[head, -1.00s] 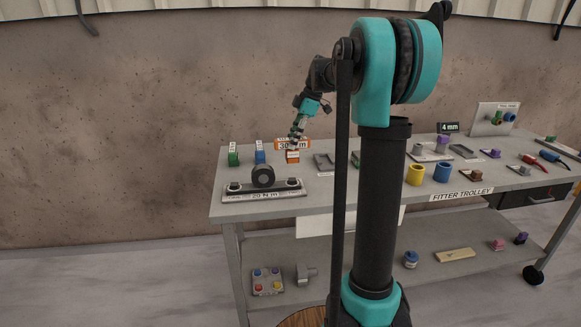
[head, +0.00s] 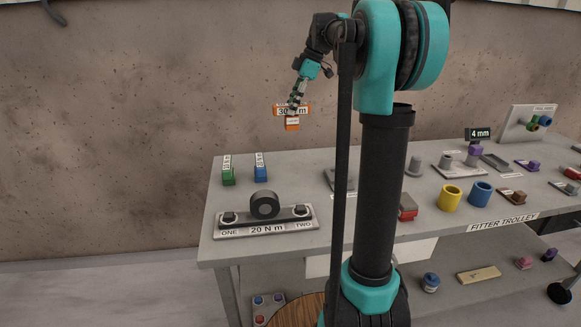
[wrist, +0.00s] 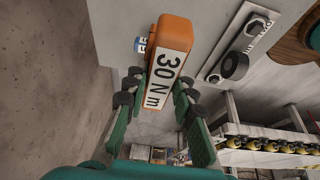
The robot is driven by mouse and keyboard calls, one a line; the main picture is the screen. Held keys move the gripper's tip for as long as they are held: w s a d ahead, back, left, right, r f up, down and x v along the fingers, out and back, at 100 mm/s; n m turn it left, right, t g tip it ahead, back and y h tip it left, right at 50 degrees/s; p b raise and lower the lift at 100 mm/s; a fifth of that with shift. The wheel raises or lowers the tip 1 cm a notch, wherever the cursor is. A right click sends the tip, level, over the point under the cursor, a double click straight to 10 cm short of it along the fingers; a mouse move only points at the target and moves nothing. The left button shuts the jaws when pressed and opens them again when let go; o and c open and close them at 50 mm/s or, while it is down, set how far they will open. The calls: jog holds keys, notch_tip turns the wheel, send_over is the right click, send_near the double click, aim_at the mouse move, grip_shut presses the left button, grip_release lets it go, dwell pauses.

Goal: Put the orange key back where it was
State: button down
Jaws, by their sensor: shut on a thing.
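The orange key (head: 292,125) bears a white label reading 30 N m, which reads clearly in the wrist view (wrist: 166,75). My gripper (head: 295,103) is shut on it and holds it in the air, in front of the wall and above the trolley top in the head view. In the wrist view the fingers (wrist: 163,88) lie on both sides of the key. A green key (head: 228,177) and a blue key (head: 260,174) stand upright on the trolley's back left.
The trolley (head: 225,198) has a plate marked ONE, TWO and 20 N m (head: 266,231) at front left, with a dark round part (head: 264,205) on it. Yellow (head: 450,198) and blue (head: 481,194) cylinders stand farther right. My arm's column hides the trolley's middle.

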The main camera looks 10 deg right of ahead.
notch_tip(320, 180, down, 19)
jog(key=shift+f, duration=0.2)
dwell(0.3)
jog(key=shift+f, duration=0.1)
jog(key=c, duration=1.3)
grip_release()
jog(key=shift+o, duration=0.2)
jog(key=v, duration=1.2)
